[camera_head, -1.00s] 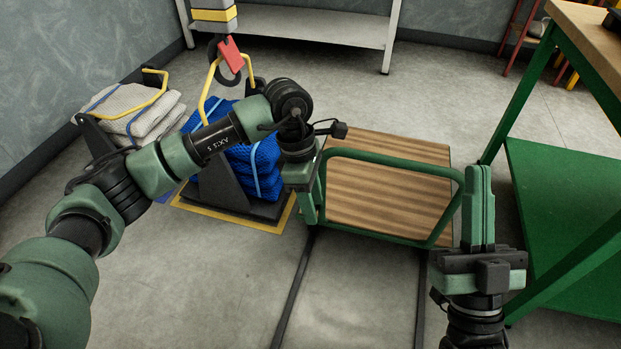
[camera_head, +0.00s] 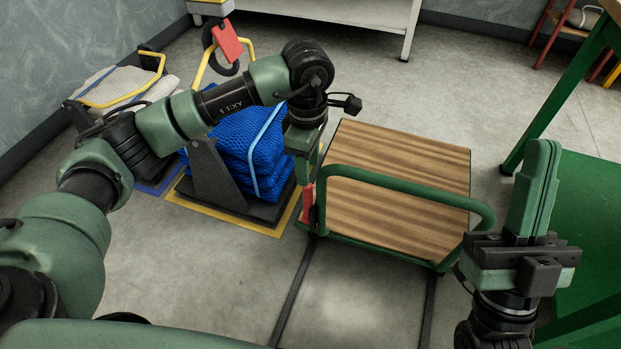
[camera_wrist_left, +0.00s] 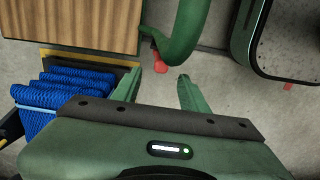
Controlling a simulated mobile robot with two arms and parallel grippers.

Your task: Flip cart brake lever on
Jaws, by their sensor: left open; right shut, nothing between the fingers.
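The cart (camera_head: 400,180) has a wooden deck and a green tubular handle (camera_head: 405,188). A red brake lever (camera_head: 307,203) stands at its near left corner, beside the handle's base. It also shows in the left wrist view (camera_wrist_left: 160,66), just beyond the left fingertips and below the green tube. My left gripper (camera_head: 308,172) points down at the lever, open, with its fingers partly hidden in the head view. In the wrist view the fingers (camera_wrist_left: 172,80) are apart and empty, the lever near the left one. My right gripper (camera_head: 540,190) is shut and empty, pointing up right of the cart.
Blue nets (camera_head: 240,150) are stacked on a dark stand left of the cart. Pale nets (camera_head: 120,95) lie behind. A green workbench (camera_head: 585,215) is at the right. The floor in front of the cart is clear.

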